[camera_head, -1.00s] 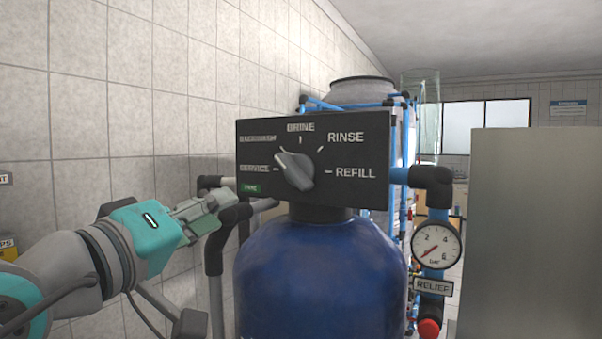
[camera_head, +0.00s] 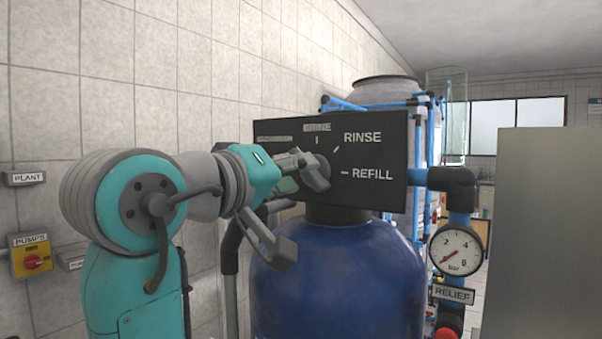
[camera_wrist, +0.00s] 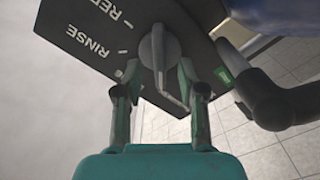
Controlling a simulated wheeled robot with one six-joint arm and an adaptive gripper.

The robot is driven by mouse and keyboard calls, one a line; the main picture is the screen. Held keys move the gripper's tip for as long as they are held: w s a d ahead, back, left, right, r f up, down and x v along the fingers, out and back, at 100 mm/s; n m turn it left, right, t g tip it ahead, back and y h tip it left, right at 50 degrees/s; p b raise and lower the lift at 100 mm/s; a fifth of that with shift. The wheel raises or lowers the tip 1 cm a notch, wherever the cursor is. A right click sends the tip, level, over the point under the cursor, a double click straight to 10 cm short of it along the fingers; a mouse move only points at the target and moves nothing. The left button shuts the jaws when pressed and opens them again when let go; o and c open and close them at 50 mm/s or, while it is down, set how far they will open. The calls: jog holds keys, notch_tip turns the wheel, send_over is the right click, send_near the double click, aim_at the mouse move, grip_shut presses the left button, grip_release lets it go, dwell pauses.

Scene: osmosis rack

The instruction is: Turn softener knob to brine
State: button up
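The softener knob (camera_head: 318,172) is a grey pointer dial on a black control panel (camera_head: 385,148). BRINE is marked at its top, RINSE and REFILL on its right. My gripper (camera_head: 300,160) is at the knob from the left, covering its pointer end and the panel's lower left. In the wrist view the fingers of my gripper (camera_wrist: 159,72) are apart, one on each side of the knob (camera_wrist: 158,47). Whether either finger touches it I cannot tell. The panel tops a blue tank (camera_head: 335,280).
A pressure gauge (camera_head: 456,251) and dark pipe elbow (camera_head: 452,186) are right of the tank. A grey cabinet (camera_head: 545,230) fills the right side. A tiled wall (camera_head: 150,60) and yellow PUMPS switch (camera_head: 32,258) are left. A black pipe (camera_wrist: 262,100) runs near the panel.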

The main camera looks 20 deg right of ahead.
jog(key=shift+x, duration=1)
grip_shut()
jog(key=shift+m, duration=4.4)
